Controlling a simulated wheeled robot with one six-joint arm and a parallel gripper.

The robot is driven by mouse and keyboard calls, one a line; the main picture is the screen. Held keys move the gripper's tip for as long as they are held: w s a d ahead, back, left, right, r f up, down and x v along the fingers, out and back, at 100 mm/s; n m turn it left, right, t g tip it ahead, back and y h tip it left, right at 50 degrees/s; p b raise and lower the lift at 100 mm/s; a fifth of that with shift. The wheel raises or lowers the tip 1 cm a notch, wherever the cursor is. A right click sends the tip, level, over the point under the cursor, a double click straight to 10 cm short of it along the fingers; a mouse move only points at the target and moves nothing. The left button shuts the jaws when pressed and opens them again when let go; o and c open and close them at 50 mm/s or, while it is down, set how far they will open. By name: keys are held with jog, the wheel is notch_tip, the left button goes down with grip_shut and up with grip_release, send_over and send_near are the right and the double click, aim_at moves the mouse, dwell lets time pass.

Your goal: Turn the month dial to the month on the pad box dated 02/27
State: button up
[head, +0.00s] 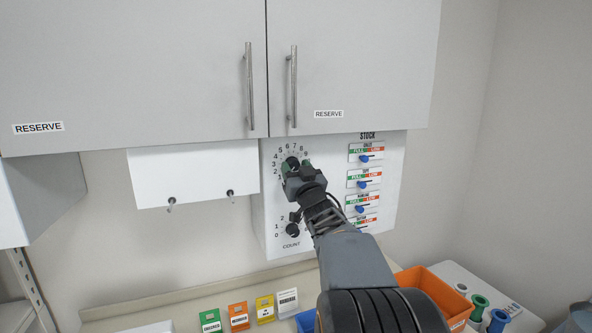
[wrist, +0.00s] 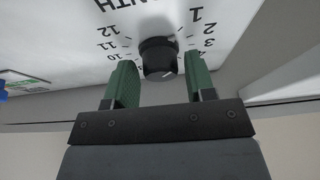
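The month dial is a black round knob (wrist: 158,58) on a white panel, with printed numbers around it in the wrist view. A small white mark shows on its face; the month it points to is hard to tell. My gripper (wrist: 154,88) is open, one green finger on each side of the knob, with gaps visible. In the head view my gripper (head: 294,168) is at the panel's upper dial and covers much of it. I cannot make out a pad box dated 02/27.
A lower COUNT dial (head: 292,230) sits below my gripper. Blue sliders (head: 364,158) line the panel's right side. Reserve cupboards (head: 350,60) hang above. Green (head: 210,321), orange (head: 238,316) and yellow (head: 265,309) cards stand on the counter, near an orange bin (head: 432,290).

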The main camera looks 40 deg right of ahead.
jog(key=c, duration=0.6)
jog(key=m+b, duration=0.2)
jog(key=shift+a+f+h+b, duration=0.15)
jog(key=shift+f+h+b, duration=0.15)
jog(key=shift+h+b, duration=0.1)
jog(key=shift+m+g+h+b, duration=0.45)
jog(key=shift+m+b, duration=0.2)
jog(key=shift+m, duration=0.35)
jog(key=m+h+b, duration=0.1)
jog(key=m, duration=0.1)
jog(key=shift+r+m+g+b, duration=0.15)
jog(key=shift+m+g+b, duration=0.1)
jog(key=shift+m+b, duration=0.1)
jog(key=shift+r+m+h, duration=0.2)
jog(key=shift+m+h, duration=0.15)
jog(key=o, duration=0.9)
jog(key=b+v, duration=0.5)
jog(key=v, duration=0.8)
jog(key=shift+s+a, duration=0.15)
jog(key=shift+s, duration=0.2)
